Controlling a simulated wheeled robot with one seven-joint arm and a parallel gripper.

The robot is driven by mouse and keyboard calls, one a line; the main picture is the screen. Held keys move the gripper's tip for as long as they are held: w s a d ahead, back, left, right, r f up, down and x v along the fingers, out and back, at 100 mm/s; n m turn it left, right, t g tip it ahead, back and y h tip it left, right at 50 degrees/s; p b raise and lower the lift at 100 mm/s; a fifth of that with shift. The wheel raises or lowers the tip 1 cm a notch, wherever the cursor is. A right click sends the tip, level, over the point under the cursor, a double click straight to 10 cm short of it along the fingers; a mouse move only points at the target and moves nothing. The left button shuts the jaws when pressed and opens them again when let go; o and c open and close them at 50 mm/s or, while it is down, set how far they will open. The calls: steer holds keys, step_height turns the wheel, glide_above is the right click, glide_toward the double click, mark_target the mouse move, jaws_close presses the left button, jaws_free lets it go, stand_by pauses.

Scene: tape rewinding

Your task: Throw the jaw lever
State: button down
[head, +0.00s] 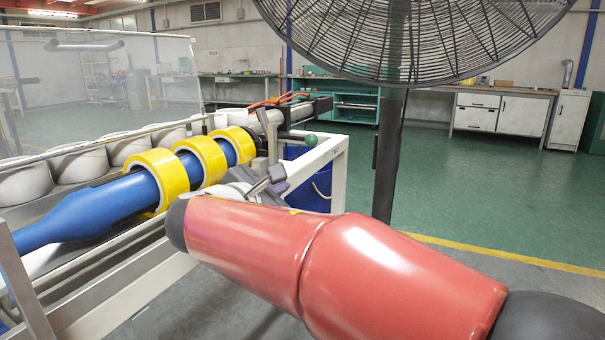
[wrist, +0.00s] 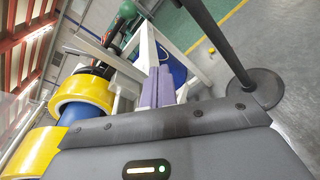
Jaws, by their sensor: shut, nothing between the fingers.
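The jaw lever shows its green ball knob (head: 310,141) at the right end of the tape machine in the head view. My red arm hides part of the machine's front frame.
Yellow tape rolls (head: 209,160) sit on a blue spindle (head: 105,206) to the left. A white machine frame (head: 325,153) surrounds the lever area, with a blue bin (head: 309,184) under it. A large fan's pole (head: 390,150) stands to the right. Green floor is open behind.

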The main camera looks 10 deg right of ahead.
steer(key=shift+w+a+r+n+t, duration=0.15)
steer(key=shift+a+r+n+t, duration=0.15)
steer(key=shift+a, duration=0.3)
steer(key=shift+w+a+r+n+t, duration=0.15)
steer(key=shift+a+n+t, duration=0.15)
steer(key=shift+a, duration=0.25)
steer(key=w+d+r, duration=0.2)
steer(key=w+d, duration=0.6)
steer(key=shift+r+p, duration=0.35)
steer(key=shift+r+n+p, duration=0.35)
steer(key=shift+n+p, duration=0.05)
steer(key=shift+p, duration=0.2)
